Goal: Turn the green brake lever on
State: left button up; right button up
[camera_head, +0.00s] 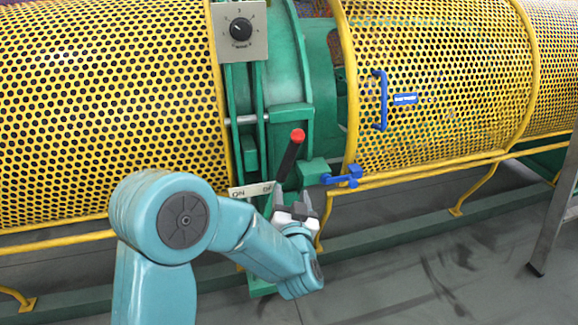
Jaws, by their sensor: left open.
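The brake lever (289,157) is a black rod with a red knob (298,135) on the green machine frame. It leans to the right, over the OFF side of a small pale ON/OFF plate (251,191). My left gripper (293,198) is open just below the lever's lower end, by the right end of the plate. Its fingers point up and look empty. I cannot tell whether they touch the lever. The lever's foot and part of the OFF lettering are hard to make out. My right gripper is not in view.
Yellow perforated guards (110,105) stand left and right of the green frame (292,118). A blue latch (343,177) sits close right of the lever, with a blue handle (381,100) above. A grey dial panel (240,30) is at the top. Grey floor lies in front.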

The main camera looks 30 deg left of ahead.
aim_at(288, 166)
pick_arm(q)
jog(key=b+x, duration=0.1)
jog(key=x, duration=1.2)
jog(key=shift+f+b, duration=0.1)
jog(key=shift+b, duration=0.25)
jog(key=shift+x, duration=0.8)
grip_shut()
